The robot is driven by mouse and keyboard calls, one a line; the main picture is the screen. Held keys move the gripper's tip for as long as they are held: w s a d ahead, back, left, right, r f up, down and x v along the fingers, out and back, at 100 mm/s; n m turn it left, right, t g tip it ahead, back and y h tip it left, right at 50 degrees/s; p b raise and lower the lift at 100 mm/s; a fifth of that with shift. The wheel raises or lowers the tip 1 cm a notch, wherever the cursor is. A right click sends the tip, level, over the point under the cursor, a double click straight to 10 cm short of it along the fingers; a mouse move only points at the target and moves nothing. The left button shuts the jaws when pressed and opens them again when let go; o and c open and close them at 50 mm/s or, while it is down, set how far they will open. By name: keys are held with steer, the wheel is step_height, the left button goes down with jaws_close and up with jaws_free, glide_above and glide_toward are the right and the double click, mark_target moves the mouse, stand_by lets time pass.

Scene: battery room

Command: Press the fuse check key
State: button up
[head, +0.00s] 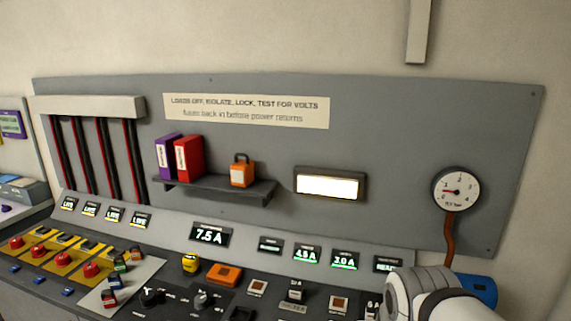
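The console along the bottom carries several small square keys, among them a brown-centred key (257,287), a pale raised key (295,295) and another brown-centred key (338,303). Their labels are too small to read, so I cannot tell which one is the fuse check key. Part of my white arm (430,293) shows at the bottom right, covering the right end of the console. My gripper is not in view.
An orange block (224,273), a yellow knob (190,263) and two rotary knobs sit on the console. Red buttons (92,269) stand at left. Above are displays (210,236), a shelf (215,190) with binders and an orange padlock, a lit panel (330,185) and a gauge (456,189).

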jaws_close()
stand_by(0.8)
